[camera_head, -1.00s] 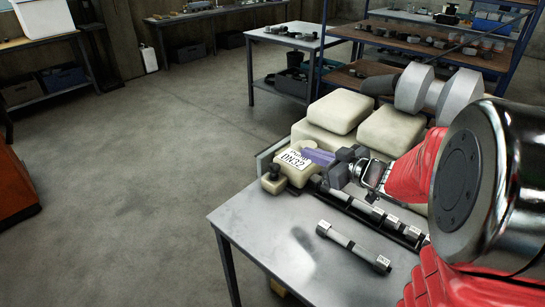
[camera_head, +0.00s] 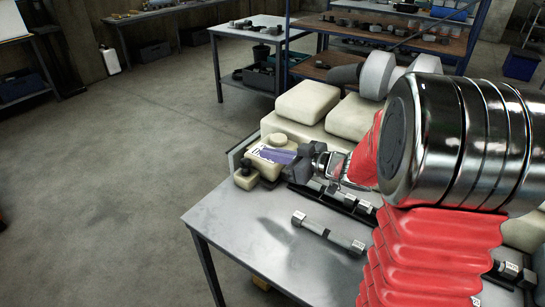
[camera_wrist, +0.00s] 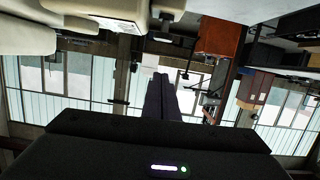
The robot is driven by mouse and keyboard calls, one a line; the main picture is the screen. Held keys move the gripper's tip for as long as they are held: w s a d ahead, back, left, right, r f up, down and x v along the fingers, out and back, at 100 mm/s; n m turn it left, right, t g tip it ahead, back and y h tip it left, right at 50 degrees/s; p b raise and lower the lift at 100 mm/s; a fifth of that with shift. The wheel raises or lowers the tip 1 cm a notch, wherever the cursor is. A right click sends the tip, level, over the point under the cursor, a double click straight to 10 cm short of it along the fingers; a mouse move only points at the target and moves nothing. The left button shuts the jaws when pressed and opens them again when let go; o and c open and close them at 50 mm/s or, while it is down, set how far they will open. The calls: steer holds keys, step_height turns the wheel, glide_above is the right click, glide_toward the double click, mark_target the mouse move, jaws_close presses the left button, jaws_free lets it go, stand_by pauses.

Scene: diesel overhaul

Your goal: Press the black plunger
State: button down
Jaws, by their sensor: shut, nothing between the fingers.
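The black plunger (camera_head: 246,163) is a small dark knob on a cream block at the left end of the cream pump body (camera_head: 280,138), at the bench's far left. My gripper (camera_head: 264,153) comes in from the right. Its purple fingers are shut and empty, and lie across the pump's label in the picture. Their tips are a short way right of the plunger; I cannot tell whether they touch the pump. In the upside-down wrist view the shut fingers (camera_wrist: 161,80) point away from the camera, with the cream pump body (camera_wrist: 100,10) at the top.
A grey metal bench (camera_head: 225,215) carries the pump. Large cream blocks (camera_head: 306,102) stand behind the pump.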

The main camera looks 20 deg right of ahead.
glide_above(250, 166)
steer(key=s, duration=0.2)
steer(key=f, duration=0.2)
steer(key=shift+w+d+f, duration=0.15)
steer(key=shift+w+f, duration=0.15)
steer(key=shift+f, duration=0.3)
steer(key=shift+w+d+f, duration=0.15)
steer(key=shift+w+f, duration=0.1)
steer(key=shift+f, duration=0.95)
steer(key=shift+f, duration=1.4)
steer(key=shift+s+f, duration=0.1)
